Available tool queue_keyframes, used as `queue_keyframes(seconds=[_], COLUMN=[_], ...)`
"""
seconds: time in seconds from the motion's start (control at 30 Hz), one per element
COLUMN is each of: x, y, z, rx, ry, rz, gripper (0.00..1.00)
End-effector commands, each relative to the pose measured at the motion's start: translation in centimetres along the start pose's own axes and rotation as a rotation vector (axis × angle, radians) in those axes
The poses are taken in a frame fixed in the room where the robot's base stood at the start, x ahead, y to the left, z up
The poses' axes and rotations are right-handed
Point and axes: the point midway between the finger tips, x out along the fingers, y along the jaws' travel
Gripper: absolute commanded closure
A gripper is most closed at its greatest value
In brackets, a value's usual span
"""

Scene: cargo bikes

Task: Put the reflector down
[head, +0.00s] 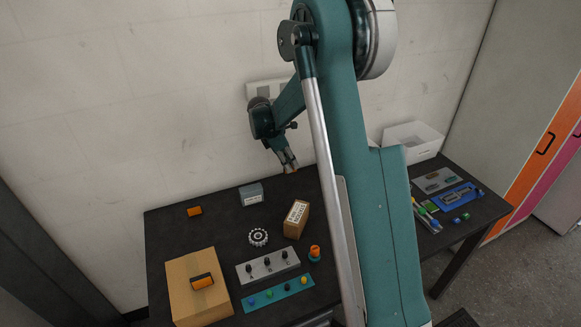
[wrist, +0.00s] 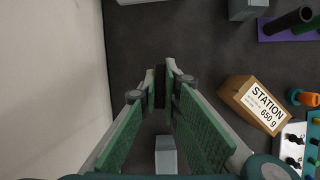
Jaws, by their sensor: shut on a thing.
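My gripper (head: 287,161) hangs in the air above the back of the dark table, near the wall. In the wrist view its green-padded fingers (wrist: 162,88) are shut on a small dark piece, taken as the reflector (wrist: 160,86), held at the fingertips. Only a thin dark edge of it shows; its face is hidden. The held piece is clear of the table (head: 170,235).
Below stand a grey box (head: 251,194), the "STATION" carton (head: 296,219) and a black-and-white ring (head: 258,237). An orange block (head: 195,211) lies at back left; another (head: 202,281) is on a cardboard box (head: 185,300). A white bin (head: 413,140) stands right. Bare tabletop lies around the grey box.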

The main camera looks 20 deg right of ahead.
Motion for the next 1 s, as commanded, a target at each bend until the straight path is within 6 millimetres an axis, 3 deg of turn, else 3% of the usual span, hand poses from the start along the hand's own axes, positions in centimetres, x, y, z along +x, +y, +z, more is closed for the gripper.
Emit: queue_keyframes(seconds=[0.7, 0.87, 1.0], x=[-0.1, -0.8, -2.0], y=[0.0, -0.3, -0.8], z=[-0.2, -1.1, -2.9], rx=[-0.002, -0.016, -0.042], ry=[0.0, 0.0, 0.0], rz=[0.001, 0.007, 0.018], gripper=[1.0, 1.0, 1.0])
